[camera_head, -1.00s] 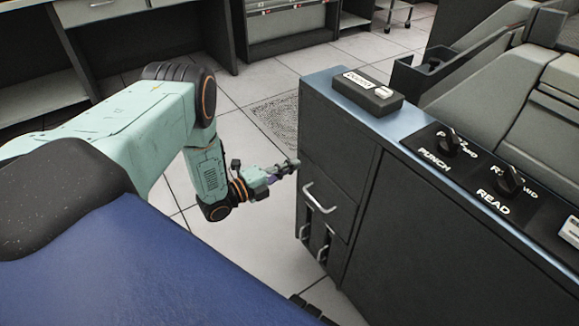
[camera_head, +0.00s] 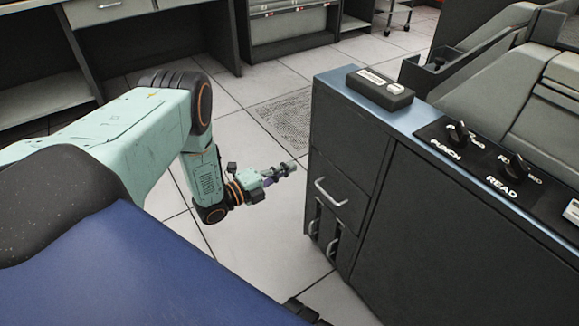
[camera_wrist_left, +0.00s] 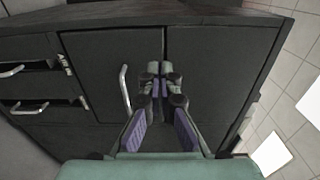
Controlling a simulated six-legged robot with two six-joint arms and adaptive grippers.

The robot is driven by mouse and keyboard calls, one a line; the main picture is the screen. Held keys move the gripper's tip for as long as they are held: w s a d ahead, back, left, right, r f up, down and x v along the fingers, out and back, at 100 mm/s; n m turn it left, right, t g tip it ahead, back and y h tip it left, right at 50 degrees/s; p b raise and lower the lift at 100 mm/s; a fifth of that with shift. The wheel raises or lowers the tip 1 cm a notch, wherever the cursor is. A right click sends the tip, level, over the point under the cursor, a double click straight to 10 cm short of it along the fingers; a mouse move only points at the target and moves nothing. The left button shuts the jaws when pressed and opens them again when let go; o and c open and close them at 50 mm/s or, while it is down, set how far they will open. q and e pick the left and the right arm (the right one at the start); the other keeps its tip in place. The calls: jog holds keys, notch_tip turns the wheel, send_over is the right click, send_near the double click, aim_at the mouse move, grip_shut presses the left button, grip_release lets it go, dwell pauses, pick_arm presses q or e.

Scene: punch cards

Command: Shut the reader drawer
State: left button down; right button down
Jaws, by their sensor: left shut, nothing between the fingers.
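The reader drawer (camera_head: 338,187) is the dark front with a silver bar handle (camera_head: 330,192) on the narrow end of the cabinet. Its front looks about flush with the panel above it. In the left wrist view the drawer front (camera_wrist_left: 95,75) and its handle (camera_wrist_left: 125,90) are seen close, turned sideways. My left gripper (camera_head: 289,168) is shut and empty, in front of the cabinet end, with a small gap of floor showing between in the head view. In the left wrist view its fingertips (camera_wrist_left: 161,76) overlap the seam beside the drawer front. My right gripper is not in view.
Two narrow compartments with handles (camera_head: 322,232) lie below the drawer. A black box (camera_head: 380,90) and the PUNCH and READ switches (camera_head: 515,168) are on the cabinet top. Tiled floor (camera_head: 262,225) is clear left of the cabinet. Desks (camera_head: 95,50) stand at the back.

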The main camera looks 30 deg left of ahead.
pick_arm(q)
jog(key=p+v, duration=0.2)
jog(key=v, duration=0.6)
jog(key=shift+p, duration=0.35)
jog(key=shift+s, duration=0.1)
